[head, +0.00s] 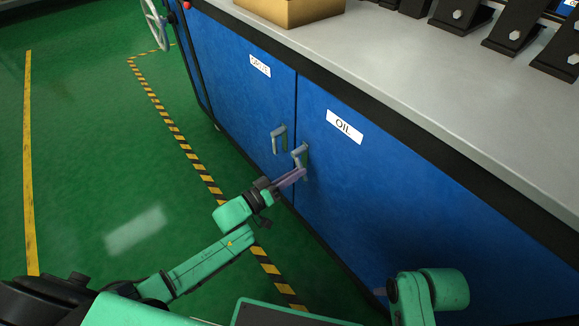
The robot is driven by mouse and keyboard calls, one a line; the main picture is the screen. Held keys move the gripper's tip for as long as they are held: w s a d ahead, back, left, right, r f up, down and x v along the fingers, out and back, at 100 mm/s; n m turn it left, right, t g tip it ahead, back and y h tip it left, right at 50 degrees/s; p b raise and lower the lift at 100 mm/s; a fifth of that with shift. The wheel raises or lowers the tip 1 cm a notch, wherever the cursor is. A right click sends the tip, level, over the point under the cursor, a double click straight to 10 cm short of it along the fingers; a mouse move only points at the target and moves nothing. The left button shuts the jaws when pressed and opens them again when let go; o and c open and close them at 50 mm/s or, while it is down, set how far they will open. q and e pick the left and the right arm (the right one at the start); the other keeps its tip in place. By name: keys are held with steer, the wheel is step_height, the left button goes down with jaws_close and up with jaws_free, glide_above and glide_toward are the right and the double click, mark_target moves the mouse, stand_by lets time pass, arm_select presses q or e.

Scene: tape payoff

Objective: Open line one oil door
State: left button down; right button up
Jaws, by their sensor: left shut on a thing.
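The oil door (386,200) is a blue cabinet door with a white label reading OIL (345,126). It looks closed, flush with the cabinet front. Its grey handle (301,155) is near the door's left edge. My left gripper (301,172) reaches in from the left and is shut on this handle, at its lower part. The fingers partly hide the handle.
A second blue door (235,90) with its own grey handle (279,138) adjoins on the left. A grey worktop (400,70) above carries a cardboard box (290,10) and black brackets (514,30). Green floor with a yellow-black striped line (190,152) is clear to the left.

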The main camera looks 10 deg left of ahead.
arm_select(q)
steer(key=shift+s+d+r+n+p, duration=0.25)
steer(key=shift+r+n+p, duration=0.4)
steer(key=shift+n+p, duration=0.7)
steer(key=shift+s+d+r+n+p, duration=0.2)
steer(key=shift+r+n+p, duration=0.6)
steer(key=shift+n, duration=1.05)
steer(key=shift+s+d+r+n+p, duration=0.15)
steer(key=shift+d+r+n+p, duration=0.25)
steer(key=shift+n+p, duration=1)
arm_select(e)
steer(key=s+d+f, duration=0.1)
steer(key=s+f, duration=0.1)
steer(key=f, duration=0.5)
steer(key=s+d+f, duration=0.2)
steer(key=s+f, duration=0.1)
steer(key=f, duration=0.5)
steer(key=shift+s+f+g+h, duration=0.2)
steer(key=shift+s+g+h, duration=0.1)
steer(key=shift+s+h, duration=0.1)
arm_select(q)
steer(key=shift+a+r+n, duration=0.1)
steer(key=shift+n, duration=0.2)
